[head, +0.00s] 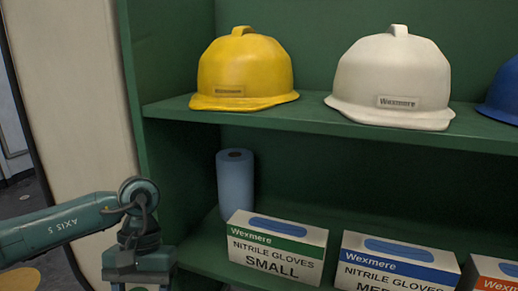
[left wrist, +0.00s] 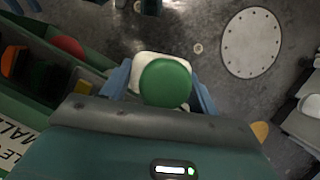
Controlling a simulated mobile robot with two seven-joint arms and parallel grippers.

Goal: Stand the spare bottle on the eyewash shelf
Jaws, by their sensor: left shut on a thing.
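In the left wrist view, the fingers of my left gripper (left wrist: 162,96) are shut on a bottle. I see it from above: a round green cap (left wrist: 165,82) over a pale white body (left wrist: 146,60). The blue fingers stand on either side of it. In the head view my left arm comes in at the lower left, in front of the green shelf unit's left side; the fingers and bottle are below the picture. I cannot tell whether this green unit (head: 167,150) holds the eyewash shelf. My right gripper is not in view.
A yellow helmet (head: 243,70), a white helmet (head: 392,82) and a blue helmet (head: 503,92) sit on the upper shelf. Below are a blue roll (head: 235,185) and glove boxes (head: 277,248). The wrist view shows floor with a round pale plate (left wrist: 252,43).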

